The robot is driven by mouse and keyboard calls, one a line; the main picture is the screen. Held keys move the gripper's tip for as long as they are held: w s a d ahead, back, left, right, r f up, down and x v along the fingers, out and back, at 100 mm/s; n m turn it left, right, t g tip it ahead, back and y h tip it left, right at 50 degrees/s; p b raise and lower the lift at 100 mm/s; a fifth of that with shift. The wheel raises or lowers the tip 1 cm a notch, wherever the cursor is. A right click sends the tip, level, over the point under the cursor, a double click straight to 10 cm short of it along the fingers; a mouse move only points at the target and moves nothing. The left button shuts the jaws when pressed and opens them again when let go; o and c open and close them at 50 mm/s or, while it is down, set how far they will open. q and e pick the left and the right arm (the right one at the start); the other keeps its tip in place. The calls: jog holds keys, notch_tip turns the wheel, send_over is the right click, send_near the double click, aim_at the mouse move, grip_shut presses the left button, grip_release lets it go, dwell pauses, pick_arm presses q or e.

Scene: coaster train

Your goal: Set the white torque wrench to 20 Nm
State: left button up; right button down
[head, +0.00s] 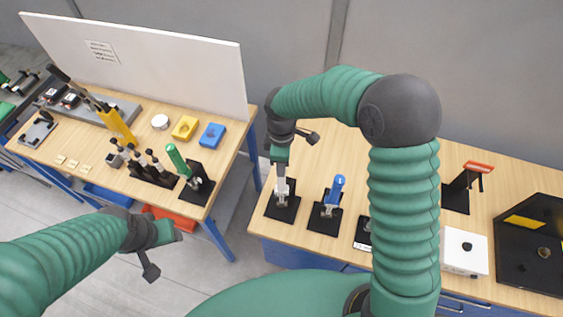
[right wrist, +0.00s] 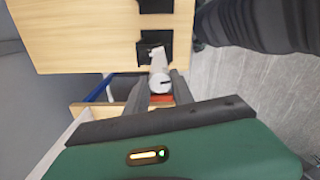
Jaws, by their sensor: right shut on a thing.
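The white torque wrench (head: 283,188) stands upright in a black stand (head: 287,211) at the left end of the right-hand table. My right gripper (head: 281,171) is above it and shut on its upper part. In the right wrist view the wrench (right wrist: 159,66) shows as a pale cylinder between the two fingers (right wrist: 162,92), with a round, marked end. No scale reading is legible. My left gripper (head: 170,236) hangs empty-looking in front of the left table; its fingers are too small to judge.
A blue-handled tool (head: 336,187) stands in a black stand just right of the wrench. My right arm partly hides another stand (head: 362,228). A white box (head: 465,262) and a black tray (head: 514,273) lie further right. The left table holds a green-handled tool (head: 178,160).

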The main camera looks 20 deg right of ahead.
jog(key=c, duration=1.1)
grip_release()
notch_tip(320, 180, up, 17)
jog(key=b, duration=0.4)
jog(key=shift+w+a+f, duration=0.1)
jog(key=shift+f, duration=0.05)
jog(key=s+d+f+m+t+b, duration=0.1)
jog(key=s+f+m+b, duration=0.3)
jog(key=f, duration=0.7)
jog(key=s+d+f+m+b, duration=0.3)
jog(key=s+f+m+b, duration=0.2)
jog(key=f, duration=0.6)
jog(key=s+d+f+m+t+b, duration=0.1)
jog(key=s+f+m+b, duration=0.3)
jog(key=f, duration=0.7)
jog(key=shift+s+d+m+t+b, duration=0.15)
jog(key=shift+s+d+b, duration=0.3)
jog(key=shift+b, duration=0.3)
jog(key=shift+s+d+m+t+b, duration=0.2)
jog(key=shift+s+b, duration=0.3)
jog(key=shift+b, duration=0.2)
